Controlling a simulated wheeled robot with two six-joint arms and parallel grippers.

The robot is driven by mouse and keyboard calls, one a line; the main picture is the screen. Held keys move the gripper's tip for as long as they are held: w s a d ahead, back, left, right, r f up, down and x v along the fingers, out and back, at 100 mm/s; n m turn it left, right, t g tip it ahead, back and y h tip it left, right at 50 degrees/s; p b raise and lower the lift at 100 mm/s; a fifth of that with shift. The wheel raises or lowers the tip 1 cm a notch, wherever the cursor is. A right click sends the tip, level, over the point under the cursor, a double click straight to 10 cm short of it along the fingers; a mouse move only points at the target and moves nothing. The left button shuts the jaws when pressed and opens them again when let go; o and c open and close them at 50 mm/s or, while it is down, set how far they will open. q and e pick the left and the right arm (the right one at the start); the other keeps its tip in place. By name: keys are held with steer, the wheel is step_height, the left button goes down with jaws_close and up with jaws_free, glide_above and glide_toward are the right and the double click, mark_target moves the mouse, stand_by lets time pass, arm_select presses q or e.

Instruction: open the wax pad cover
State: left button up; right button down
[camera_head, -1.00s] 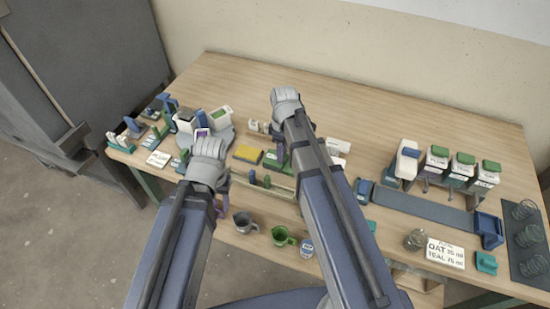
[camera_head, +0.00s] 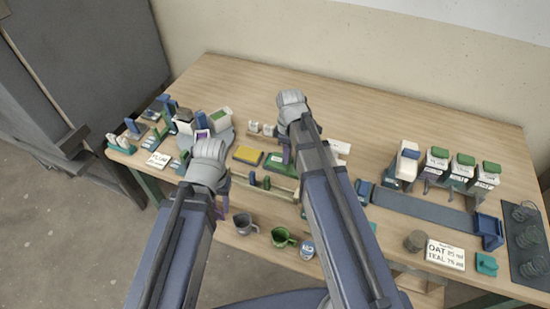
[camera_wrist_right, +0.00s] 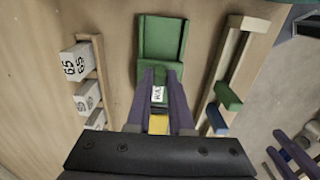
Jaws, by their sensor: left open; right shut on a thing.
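The green wax pad (camera_head: 284,165) lies near the table's middle, partly hidden by my right arm in the head view. In the right wrist view a green, shallow rimmed part of it (camera_wrist_right: 162,40) shows beyond the fingers, and a white WAX label (camera_wrist_right: 158,93) shows between them. My right gripper (camera_wrist_right: 160,98) is shut on the wax pad cover, at the labelled end; the exact contact and the cover's angle are hard to tell. My left gripper (camera_head: 221,193) is open, left of the pad near the table's front; its fingers are mostly hidden by its wrist.
A wooden rail (camera_wrist_right: 228,75) with green and blue pieces runs in front, and a rack of numbered white blocks (camera_wrist_right: 80,60) stands behind. Cups (camera_head: 283,238) stand at the front edge.

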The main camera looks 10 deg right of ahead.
steer(key=shift+s+d, duration=0.45)
steer(key=shift+d, duration=0.25)
steer(key=shift+s+d, duration=0.5)
steer(key=shift+d, duration=0.25)
steer(key=shift+s+d, duration=0.45)
steer(key=shift+d, duration=0.25)
steer(key=c, duration=0.9)
jaws_free()
step_height(320, 180, up, 7)
steer(key=p, duration=0.7)
steer(key=shift+a, duration=0.1)
